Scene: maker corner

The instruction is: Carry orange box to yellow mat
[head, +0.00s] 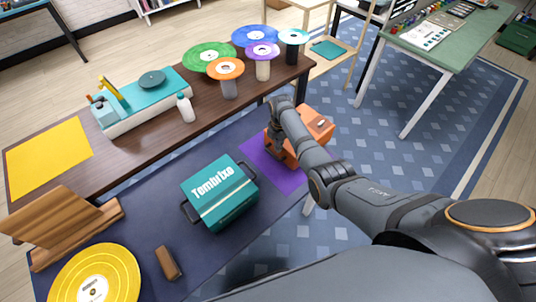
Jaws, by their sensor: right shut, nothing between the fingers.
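The orange box (318,124) sits on a purple mat (270,174) at the right end of the dark blue work surface, partly hidden behind my right arm. The yellow mat (47,157) lies flat and empty on the left end of the brown table. My right gripper (274,148) points down at the left side of the orange box, shut with nothing in it. I cannot tell whether it touches the box. My left gripper is not in view.
A teal box (222,193) with side handles stands left of the purple mat. A wooden stand (62,222), a yellow disc (95,278) and a brown block (168,263) are nearby. A turquoise machine (140,103), a white bottle (185,108) and several disc-topped stands occupy the brown table.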

